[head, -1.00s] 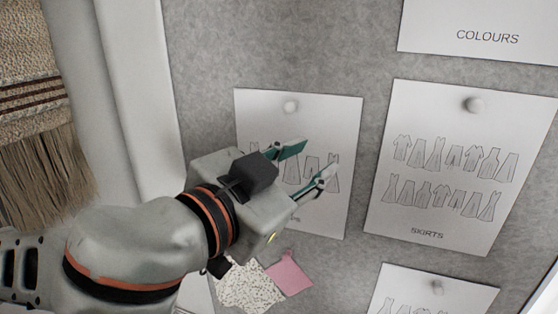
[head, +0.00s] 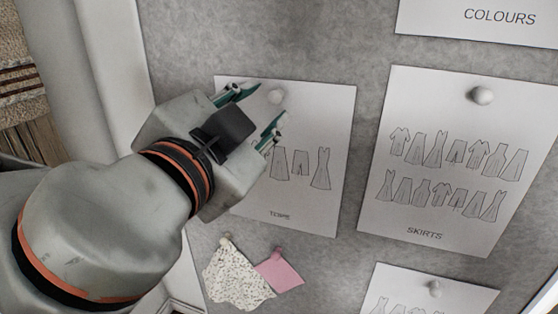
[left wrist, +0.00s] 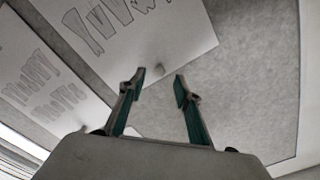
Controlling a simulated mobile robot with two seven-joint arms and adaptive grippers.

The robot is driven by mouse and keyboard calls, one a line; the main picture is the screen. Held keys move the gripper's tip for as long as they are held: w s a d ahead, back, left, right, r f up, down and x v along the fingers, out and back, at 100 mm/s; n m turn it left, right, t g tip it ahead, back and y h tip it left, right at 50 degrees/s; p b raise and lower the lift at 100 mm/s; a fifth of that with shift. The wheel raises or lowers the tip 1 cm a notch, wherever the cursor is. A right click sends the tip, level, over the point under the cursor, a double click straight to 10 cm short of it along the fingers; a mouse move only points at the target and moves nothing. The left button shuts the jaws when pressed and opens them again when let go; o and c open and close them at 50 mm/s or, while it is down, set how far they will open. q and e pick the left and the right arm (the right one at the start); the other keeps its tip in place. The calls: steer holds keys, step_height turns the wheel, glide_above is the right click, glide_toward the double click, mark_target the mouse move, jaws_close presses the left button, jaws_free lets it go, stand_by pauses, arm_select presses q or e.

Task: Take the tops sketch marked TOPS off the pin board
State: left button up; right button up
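The tops sketch (head: 325,125), a white sheet with garment outlines and a small label that looks like TOPS, hangs on the grey pin board. The gripper hides the sheet's left side. My right gripper is not in view.
The SKIRTS sheet (head: 440,165) hangs to the right, with the COLOURS sheet (head: 470,14) above it and another sheet (head: 410,290) below. Speckled (head: 237,278) and pink (head: 280,268) fabric swatches are pinned underneath.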

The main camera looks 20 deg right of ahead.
mark_target(271, 98)
arm_select(q)
steer(key=x, duration=0.4)
jaws_close()
steer(key=shift+w, duration=0.1)
stand_by(0.3)
